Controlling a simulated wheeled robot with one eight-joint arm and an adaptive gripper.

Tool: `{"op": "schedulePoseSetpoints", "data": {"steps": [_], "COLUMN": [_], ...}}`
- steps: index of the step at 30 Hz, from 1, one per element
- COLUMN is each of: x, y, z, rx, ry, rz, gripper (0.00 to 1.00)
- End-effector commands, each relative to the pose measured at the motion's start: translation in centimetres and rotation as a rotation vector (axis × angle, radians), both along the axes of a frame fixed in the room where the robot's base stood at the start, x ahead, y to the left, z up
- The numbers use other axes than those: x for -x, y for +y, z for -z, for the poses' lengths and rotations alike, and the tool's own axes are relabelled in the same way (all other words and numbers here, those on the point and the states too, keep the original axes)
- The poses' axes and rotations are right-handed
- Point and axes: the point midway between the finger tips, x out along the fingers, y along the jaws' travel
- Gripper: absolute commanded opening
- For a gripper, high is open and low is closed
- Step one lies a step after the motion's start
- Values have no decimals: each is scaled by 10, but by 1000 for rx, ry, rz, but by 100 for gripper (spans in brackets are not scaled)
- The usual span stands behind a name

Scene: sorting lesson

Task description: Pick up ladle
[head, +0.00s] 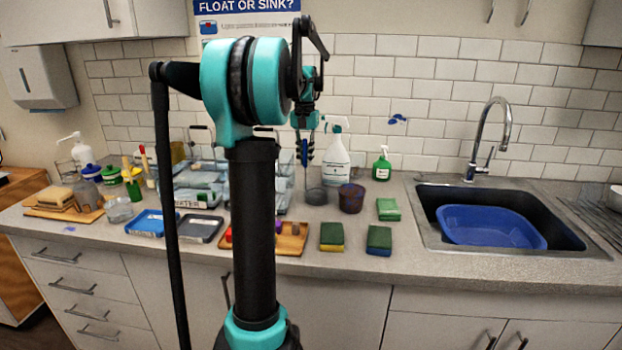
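My gripper (304,155) points down over the counter, in front of the tiled wall and left of a white spray bottle. A slim blue piece, which looks like the ladle's handle (304,151), shows between its dark fingers. A thin shaft seems to run down from it to a small grey, see-through cup shape (316,195) at counter height. I cannot tell whether that shape is the ladle's bowl or a separate cup. The fingers are too small in view to show whether they grip the handle or only surround it.
The spray bottle (336,160) and a dark brown cup (351,198) stand close right of my gripper. Sponges (332,237) lie nearer the front edge. A sink with a blue basin (490,228) is at right. Trays (152,223) and clear containers crowd the left.

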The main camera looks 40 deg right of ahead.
Motion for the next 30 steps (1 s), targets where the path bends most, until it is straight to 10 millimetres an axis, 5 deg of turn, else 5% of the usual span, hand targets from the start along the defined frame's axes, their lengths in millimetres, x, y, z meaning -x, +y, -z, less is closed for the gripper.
{"op": "schedulePoseSetpoints", "data": {"steps": [17, 30], "x": [0, 0], "y": [0, 0], "z": [-7, -80], "rx": [0, 0], "ry": [0, 0], "rz": [0, 0], "gripper": [0, 0]}}
